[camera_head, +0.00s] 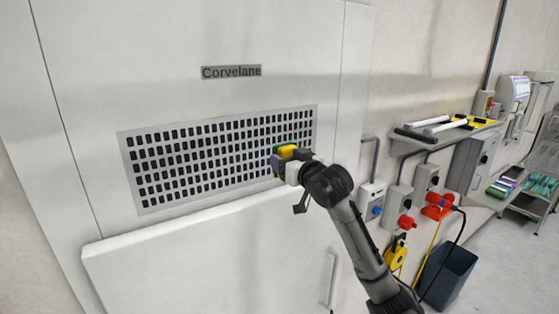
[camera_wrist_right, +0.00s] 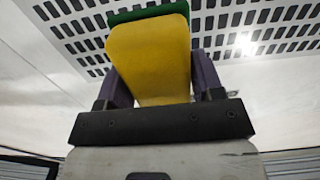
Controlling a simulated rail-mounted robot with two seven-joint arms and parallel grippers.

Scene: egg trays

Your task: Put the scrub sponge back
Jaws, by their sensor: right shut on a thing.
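The scrub sponge (camera_head: 287,150) is a yellow block with a green layer. It is held in my right gripper (camera_head: 280,161), in front of the perforated grille. In the right wrist view the sponge (camera_wrist_right: 150,58) stands between the two purple fingers of my right gripper (camera_wrist_right: 160,78), which is shut on it. Its yellow face is toward the camera and the green layer is on its far side. My left gripper is not in view.
The pale cabinet with the grille (camera_head: 145,210) and a protruding lower panel (camera_head: 180,250) fills the left. On the right are a wall shelf (camera_head: 405,148), sockets with red plugs (camera_head: 405,222), a dark bin (camera_head: 450,272) and a rack with coloured items (camera_head: 532,205).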

